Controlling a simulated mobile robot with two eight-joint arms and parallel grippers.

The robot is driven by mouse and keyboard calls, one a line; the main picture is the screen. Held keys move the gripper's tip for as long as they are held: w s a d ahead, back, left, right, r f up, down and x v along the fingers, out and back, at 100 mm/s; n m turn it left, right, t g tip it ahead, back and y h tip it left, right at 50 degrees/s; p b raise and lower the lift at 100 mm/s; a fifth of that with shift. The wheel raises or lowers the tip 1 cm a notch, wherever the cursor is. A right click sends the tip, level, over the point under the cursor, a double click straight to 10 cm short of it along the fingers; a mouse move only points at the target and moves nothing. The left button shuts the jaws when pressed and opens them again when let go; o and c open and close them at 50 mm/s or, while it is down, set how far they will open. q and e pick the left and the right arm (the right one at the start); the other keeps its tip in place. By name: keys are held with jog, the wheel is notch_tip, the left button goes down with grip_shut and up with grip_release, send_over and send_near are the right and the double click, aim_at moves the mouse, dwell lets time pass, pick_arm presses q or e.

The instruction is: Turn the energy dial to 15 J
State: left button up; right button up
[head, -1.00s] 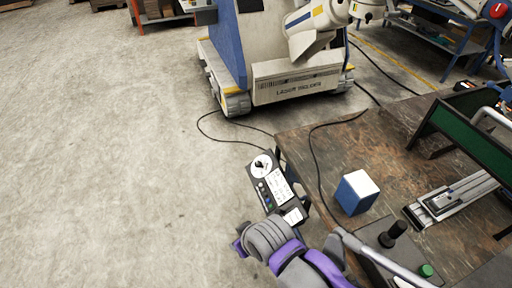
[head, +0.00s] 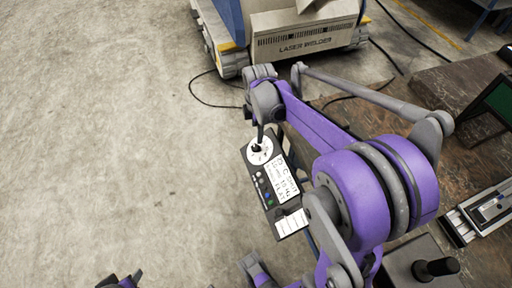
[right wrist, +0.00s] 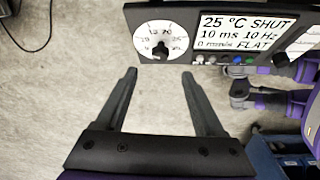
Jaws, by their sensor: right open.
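The energy dial (head: 260,151) is a white disc with a black knob, at the top end of a dark control panel (head: 262,187). In the right wrist view the dial (right wrist: 160,47) has printed numbers, partly too small to read, and its knob stands at the centre. My right gripper (head: 259,130) is over the dial in the head view, partly hidden by its own wrist. In the right wrist view its two fingers (right wrist: 160,76) are spread apart with nothing between, their tips just below the dial's lower edge.
The panel's white display (right wrist: 245,33) reads 25 °C SHUT, 10 ms 10 Hz and FLAT, with small coloured buttons below it. A brown workbench (head: 410,120) with a black joystick (head: 435,269) is at right. A laser welder (head: 305,35) stands behind. Open concrete floor is at left.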

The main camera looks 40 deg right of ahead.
aim_at(256, 146)
jog(key=f, duration=0.3)
jog(key=f+b, duration=0.1)
jog(key=f, duration=0.3)
jog(key=f+b, duration=0.1)
jog(key=f, duration=0.2)
jog(key=shift+w+d+f, duration=0.1)
jog(key=shift+w+f, duration=0.1)
jog(key=shift+w, duration=0.15)
grip_shut()
